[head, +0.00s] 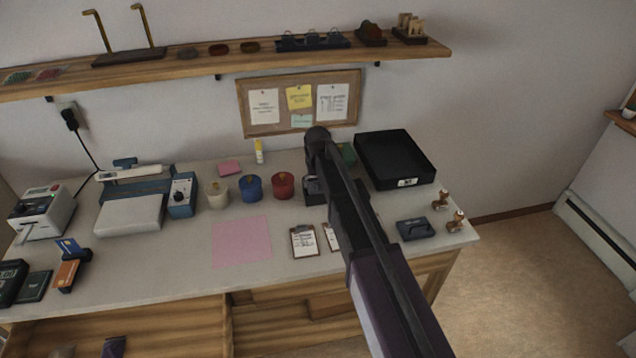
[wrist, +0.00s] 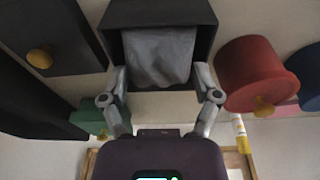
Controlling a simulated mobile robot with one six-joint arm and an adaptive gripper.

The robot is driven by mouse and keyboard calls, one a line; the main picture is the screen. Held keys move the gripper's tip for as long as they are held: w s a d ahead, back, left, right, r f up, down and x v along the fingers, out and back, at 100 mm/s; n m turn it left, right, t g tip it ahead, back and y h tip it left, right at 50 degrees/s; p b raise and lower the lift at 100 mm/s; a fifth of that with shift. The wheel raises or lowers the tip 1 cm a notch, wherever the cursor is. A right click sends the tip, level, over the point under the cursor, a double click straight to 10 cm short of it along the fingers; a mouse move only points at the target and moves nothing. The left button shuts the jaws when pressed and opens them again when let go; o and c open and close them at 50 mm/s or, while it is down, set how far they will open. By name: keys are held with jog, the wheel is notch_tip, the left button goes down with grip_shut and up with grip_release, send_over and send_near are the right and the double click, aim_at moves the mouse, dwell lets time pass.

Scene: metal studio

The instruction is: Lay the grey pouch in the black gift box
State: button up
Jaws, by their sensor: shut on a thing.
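The grey pouch (wrist: 158,58) hangs between the two fingers of my gripper (wrist: 160,78) in the wrist view. My gripper is shut on it. The black gift box (wrist: 208,20) is open, and its dark walls frame the pouch from behind and on both sides. The pouch overlaps the box opening; I cannot tell how deep it is or whether it touches the bottom. In the head view the black gift box (head: 312,189) shows only partly beside my arm, which hides the pouch and gripper.
A red pot (head: 283,185) stands close beside the box, with a blue pot (head: 251,188) and a white pot (head: 217,194) further left. A large black box (head: 397,160) stands on the right. Clipboards (head: 304,241) and a pink sheet (head: 242,240) lie in front.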

jog(key=o, duration=0.7)
jog(key=shift+o, duration=0.2)
jog(key=shift+s+d, duration=0.1)
jog(key=s+d+r+m+g+p, duration=0.1)
jog(key=s+d+r+p, duration=0.2)
jog(key=s+d, duration=0.8)
jog(key=s+d+r+m+p, duration=0.2)
jog(key=s+d+r+p, duration=0.2)
jog(key=s+d, duration=0.8)
jog(key=s, duration=0.2)
jog(key=shift+s+d+g, duration=0.2)
jog(key=shift+s+g, duration=0.15)
jog(key=shift+g, duration=0.05)
